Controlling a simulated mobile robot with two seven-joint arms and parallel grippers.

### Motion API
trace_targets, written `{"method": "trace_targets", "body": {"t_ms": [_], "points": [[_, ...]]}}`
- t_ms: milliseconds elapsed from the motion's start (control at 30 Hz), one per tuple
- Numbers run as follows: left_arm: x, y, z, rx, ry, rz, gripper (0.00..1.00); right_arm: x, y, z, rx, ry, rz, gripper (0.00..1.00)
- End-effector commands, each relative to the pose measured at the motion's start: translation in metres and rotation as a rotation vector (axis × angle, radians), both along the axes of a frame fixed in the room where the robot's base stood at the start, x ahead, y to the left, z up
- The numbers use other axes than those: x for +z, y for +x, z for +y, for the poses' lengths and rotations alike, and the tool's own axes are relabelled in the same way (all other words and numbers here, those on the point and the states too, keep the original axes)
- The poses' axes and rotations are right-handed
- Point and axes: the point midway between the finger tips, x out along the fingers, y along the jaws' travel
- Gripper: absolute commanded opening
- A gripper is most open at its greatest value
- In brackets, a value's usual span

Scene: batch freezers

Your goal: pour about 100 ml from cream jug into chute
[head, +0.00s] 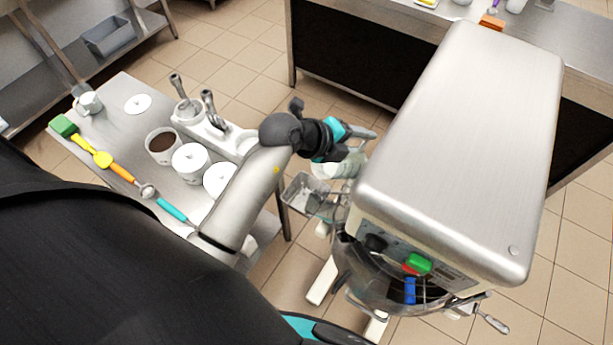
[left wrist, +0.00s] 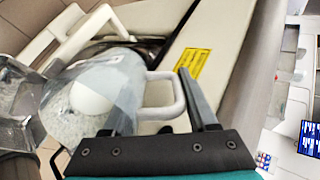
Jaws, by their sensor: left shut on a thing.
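The cream jug (head: 338,168) is pale and see-through, held at the left side of the batch freezer. In the left wrist view the jug (left wrist: 105,90) looks tilted, with white cream visible inside. Its pale loop handle (left wrist: 172,95) lies between the fingers of my left gripper (left wrist: 162,108), which is shut on it. In the head view my left gripper (head: 350,148) is partly hidden by its wrist. A metal, open-topped chute (head: 305,193) sits just below and left of the jug; a shiny edge, likely the chute (left wrist: 20,105), shows beside the jug's mouth. I cannot tell whether cream is flowing. My right gripper is not in view.
The batch freezer (head: 460,130) stands close on the right, with coloured controls on its front. A steel table (head: 115,180) at left holds tubs, coloured utensils and a steel two-handled unit. A dark-fronted counter (head: 350,50) stands behind.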

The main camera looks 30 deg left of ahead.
Motion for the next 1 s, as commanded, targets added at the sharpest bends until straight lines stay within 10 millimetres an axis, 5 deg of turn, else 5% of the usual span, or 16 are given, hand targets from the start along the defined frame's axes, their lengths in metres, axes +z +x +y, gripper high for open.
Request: {"method": "trace_targets", "body": {"t_ms": [1000], "points": [[0.0012, 0.0052, -0.0019, 0.002, 0.068, 0.094, 0.00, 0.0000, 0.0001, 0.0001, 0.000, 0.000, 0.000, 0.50]]}}
